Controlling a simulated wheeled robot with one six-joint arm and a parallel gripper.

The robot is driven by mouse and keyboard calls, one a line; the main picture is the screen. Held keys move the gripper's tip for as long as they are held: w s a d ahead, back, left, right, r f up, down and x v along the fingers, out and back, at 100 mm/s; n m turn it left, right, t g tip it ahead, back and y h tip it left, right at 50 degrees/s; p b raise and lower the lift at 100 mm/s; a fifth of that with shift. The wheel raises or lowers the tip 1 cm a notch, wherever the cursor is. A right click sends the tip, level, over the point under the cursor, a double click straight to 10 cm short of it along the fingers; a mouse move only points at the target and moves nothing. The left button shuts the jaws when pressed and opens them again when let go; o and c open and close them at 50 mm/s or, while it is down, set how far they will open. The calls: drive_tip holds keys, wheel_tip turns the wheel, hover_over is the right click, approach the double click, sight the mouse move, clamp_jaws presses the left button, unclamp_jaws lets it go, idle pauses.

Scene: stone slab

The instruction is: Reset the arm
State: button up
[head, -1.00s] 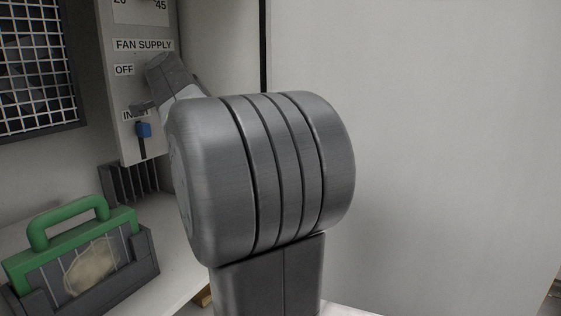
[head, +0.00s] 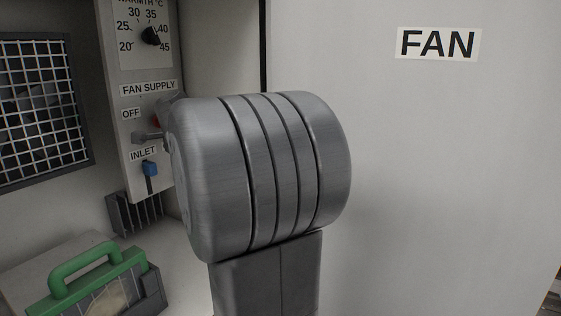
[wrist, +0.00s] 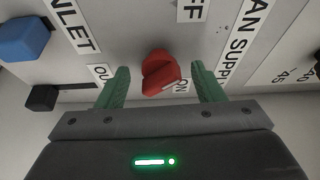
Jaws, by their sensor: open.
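My gripper (wrist: 160,66) is open in the wrist view, with one green finger on each side of a red knob (wrist: 161,74). Gaps show between the knob and both fingers, and nothing is held. The knob sits on the grey control panel (wrist: 110,20), beside the ON label (wrist: 182,85). In the head view, my arm's large grey joint covers most of the gripper and the knob; only a bit of red shows at its left edge.
A blue slider (head: 150,168) is by the INLET label, and a black dial (head: 151,36) is above. A green-handled filter cassette (head: 95,268) stands lower left, below a mesh grille (head: 38,105). A plain wall with a FAN label (head: 438,44) fills the right.

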drive_tip(key=shift+r+m+g+h+p, duration=0.2)
drive_tip(key=shift+m+g+p, duration=0.6)
drive_tip(key=shift+p, duration=2.15)
drive_tip(key=shift+r+m+g+h+p, duration=0.15)
drive_tip(key=shift+m+p, duration=1.25)
drive_tip(key=shift+p, duration=1.55)
drive_tip(key=shift+f+m+g+p, duration=0.25)
drive_tip(key=shift+m+p, duration=0.15)
drive_tip(key=shift+p, duration=0.65)
drive_tip(key=shift+f, duration=0.2)
